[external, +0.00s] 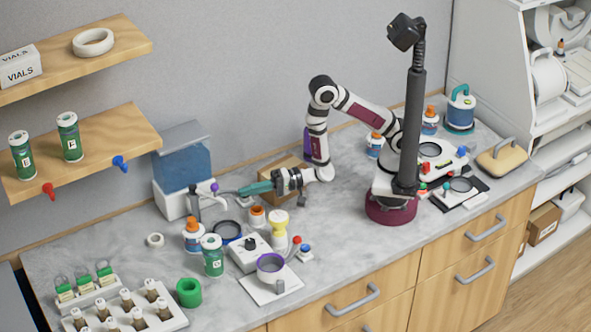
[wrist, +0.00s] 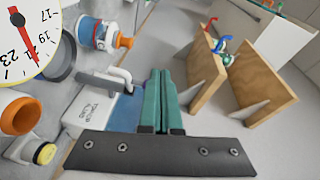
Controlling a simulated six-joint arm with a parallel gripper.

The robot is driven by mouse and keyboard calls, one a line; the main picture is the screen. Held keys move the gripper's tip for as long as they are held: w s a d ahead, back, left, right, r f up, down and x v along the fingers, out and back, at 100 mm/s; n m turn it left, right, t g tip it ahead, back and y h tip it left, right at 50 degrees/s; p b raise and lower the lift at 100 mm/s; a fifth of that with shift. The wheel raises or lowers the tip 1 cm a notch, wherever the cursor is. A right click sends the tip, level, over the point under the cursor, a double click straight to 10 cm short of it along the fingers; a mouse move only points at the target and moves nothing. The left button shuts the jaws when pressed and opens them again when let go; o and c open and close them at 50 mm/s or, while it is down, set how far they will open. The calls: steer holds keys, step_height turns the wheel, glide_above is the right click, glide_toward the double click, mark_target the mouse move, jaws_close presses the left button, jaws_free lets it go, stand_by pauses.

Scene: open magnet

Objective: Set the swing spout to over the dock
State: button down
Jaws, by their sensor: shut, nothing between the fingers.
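A blue tank (external: 183,165) on a white base stands against the wall, left of my arm. The fingers also show in the wrist view (wrist: 160,76). A dark ring (external: 227,232) sits in front; whether it is the dock is unclear.
A cardboard box (external: 285,180) stands behind my gripper. Wooden shelves (external: 130,135) hang at upper left.

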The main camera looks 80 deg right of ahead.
steer(key=shift+s+a, duration=0.2)
steer(key=shift+s, duration=1.35)
steer(key=s+a+r+g+y, duration=0.4)
steer(key=a+r+y, duration=0.25)
steer(key=r, duration=0.25)
steer(key=s+r+n+g+y, duration=0.1)
steer(key=s+r+n+g, duration=0.2)
steer(key=s+g, duration=0.4)
steer(key=s+r+n+g+y, duration=0.1)
steer(key=s+r+n+g, duration=0.25)
steer(key=s+g, duration=0.35)
steer(key=s+d+f+h, duration=0.3)
steer(key=s+d+h, duration=0.1)
steer(key=d+h, duration=0.15)
steer(key=s+d+f+h, duration=0.4)
steer(key=d, duration=0.3)
steer(key=w+d+f+m+t+h, duration=0.2)
steer(key=d+h, duration=0.4)
steer(key=d, duration=0.7)
steer(key=shift+t, duration=0.4)
